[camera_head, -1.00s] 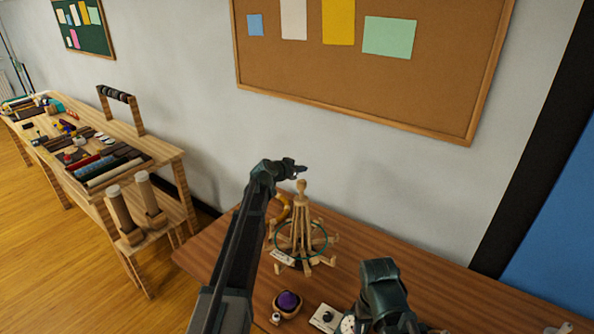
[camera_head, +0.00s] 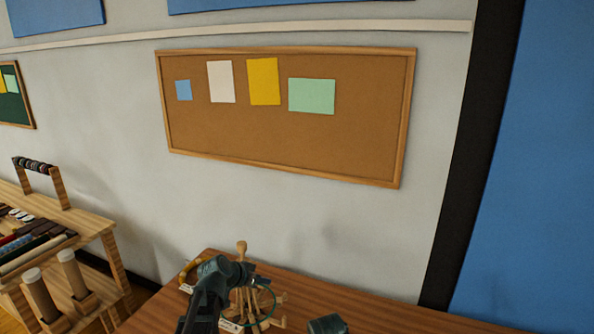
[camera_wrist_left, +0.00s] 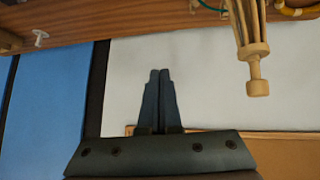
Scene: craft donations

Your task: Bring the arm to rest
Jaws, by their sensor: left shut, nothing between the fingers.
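My left gripper (camera_head: 262,281) is shut and empty, raised over the brown table (camera_head: 370,306) in front of a wooden stand (camera_head: 242,248). My left arm covers much of the stand in the head view. In the left wrist view the two dark fingers (camera_wrist_left: 158,98) lie side by side, with nothing between them. There the stand (camera_wrist_left: 257,70) appears upside down, to the right of the fingers and apart from them. Only a dark top piece of my right arm shows at the bottom edge of the head view; its gripper is out of frame.
A wooden bench (camera_head: 92,232) with craft goods stands at the left. A cork board (camera_head: 290,145) is on the wall.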

